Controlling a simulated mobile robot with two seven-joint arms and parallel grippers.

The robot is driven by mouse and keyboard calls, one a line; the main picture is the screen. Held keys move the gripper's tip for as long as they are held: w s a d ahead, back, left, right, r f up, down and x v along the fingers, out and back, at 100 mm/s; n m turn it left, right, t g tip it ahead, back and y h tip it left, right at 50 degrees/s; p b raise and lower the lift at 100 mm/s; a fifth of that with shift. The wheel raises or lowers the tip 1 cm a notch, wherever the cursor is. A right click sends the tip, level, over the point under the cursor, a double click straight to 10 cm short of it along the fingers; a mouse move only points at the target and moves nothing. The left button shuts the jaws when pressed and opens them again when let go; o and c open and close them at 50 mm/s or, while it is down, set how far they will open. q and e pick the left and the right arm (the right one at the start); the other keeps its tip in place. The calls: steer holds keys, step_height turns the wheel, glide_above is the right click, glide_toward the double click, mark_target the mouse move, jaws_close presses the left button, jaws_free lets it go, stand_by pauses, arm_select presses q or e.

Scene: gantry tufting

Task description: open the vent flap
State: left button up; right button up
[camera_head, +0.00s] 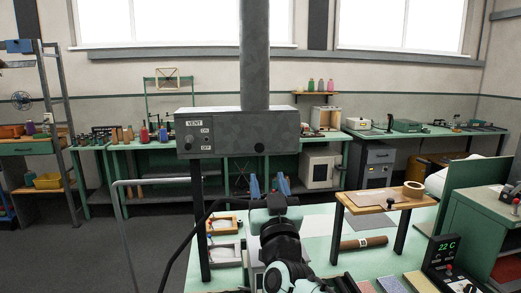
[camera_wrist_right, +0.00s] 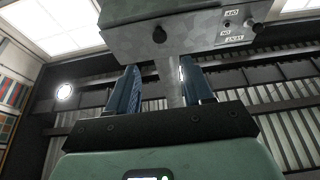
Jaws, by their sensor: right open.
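A grey metal vent box (camera_head: 225,135) labelled VENT, ON and OFF hangs on a thick round duct in the head view. A dark round knob (camera_head: 258,147) sits on the right of its front face. The box (camera_wrist_right: 200,35) shows upside down in the wrist view, with the knob (camera_wrist_right: 160,37) at its left. My right gripper (camera_head: 269,184) is below the knob and apart from the box. Its blue fingers are spread and empty, also in the wrist view (camera_wrist_right: 160,88). My left gripper is out of view.
A dark post (camera_head: 205,240) stands under the box's left end. A green table (camera_head: 318,222) holds wooden frames at left, a small wooden stand (camera_head: 385,199) with a tape roll, and a temperature display (camera_head: 440,252). Benches line the back wall.

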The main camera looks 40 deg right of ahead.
mark_target(260, 148)
steer(key=p+x, duration=0.4)
steer(key=x, duration=0.6)
steer(key=shift+w+d, duration=0.15)
steer(key=shift+w, duration=0.25)
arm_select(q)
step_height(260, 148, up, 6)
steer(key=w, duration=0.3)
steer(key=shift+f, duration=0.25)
arm_select(e)
jaws_close()
